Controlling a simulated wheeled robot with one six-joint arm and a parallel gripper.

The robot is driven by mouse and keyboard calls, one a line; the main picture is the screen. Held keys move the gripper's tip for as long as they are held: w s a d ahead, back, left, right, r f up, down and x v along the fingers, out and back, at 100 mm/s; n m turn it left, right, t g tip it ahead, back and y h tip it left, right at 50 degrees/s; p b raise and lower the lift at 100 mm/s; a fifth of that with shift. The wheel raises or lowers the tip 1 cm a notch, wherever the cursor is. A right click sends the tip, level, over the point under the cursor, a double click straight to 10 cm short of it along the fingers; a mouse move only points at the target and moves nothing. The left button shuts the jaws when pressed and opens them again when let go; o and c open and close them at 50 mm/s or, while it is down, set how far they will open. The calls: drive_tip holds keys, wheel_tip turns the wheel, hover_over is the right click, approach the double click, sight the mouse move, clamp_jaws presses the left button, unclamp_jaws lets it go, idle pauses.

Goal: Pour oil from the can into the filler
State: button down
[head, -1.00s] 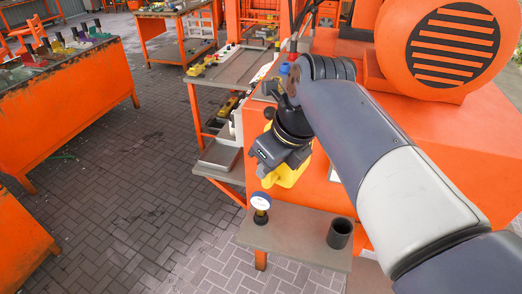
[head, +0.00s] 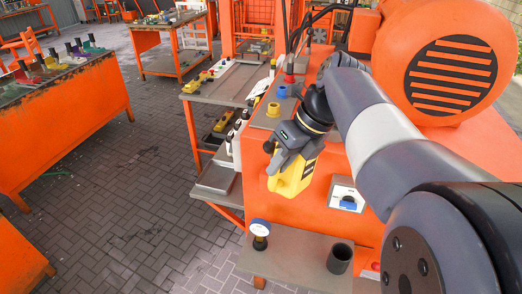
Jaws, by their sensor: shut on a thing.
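My gripper (head: 288,150) is shut on a yellow can (head: 296,175) with dark markings on its side. The can hangs in front of the orange machine, above the small grey shelf, slightly tilted. The gripper covers its upper part, so its spout cannot be made out clearly. A yellow round fitting (head: 273,110) and a blue one (head: 282,92) stand on the grey top of the machine, behind and left of my wrist. I cannot tell which of them is the filler. No oil stream shows.
A bench (head: 215,85) stands behind. Paved floor at left is clear.

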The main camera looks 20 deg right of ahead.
drive_tip(key=w+d+y, duration=0.1)
drive_tip(key=w+d, duration=0.4)
drive_tip(key=d, duration=0.2)
drive_tip(key=shift+w+g, duration=0.4)
drive_tip(key=shift+d+r+m+g+y, duration=0.2)
drive_tip(key=shift+r+m+g+y, duration=0.2)
drive_tip(key=shift+r+y, duration=0.55)
idle(1.9)
drive_tip(key=shift+w+d+r+g+y, duration=0.15)
drive_tip(key=shift+r+g+y, duration=0.1)
drive_tip(key=shift+r, duration=0.45)
drive_tip(key=shift+w+d+r+g+y, duration=0.1)
drive_tip(key=shift+r+g+y, duration=0.1)
drive_tip(key=shift+r, duration=0.5)
idle(2.7)
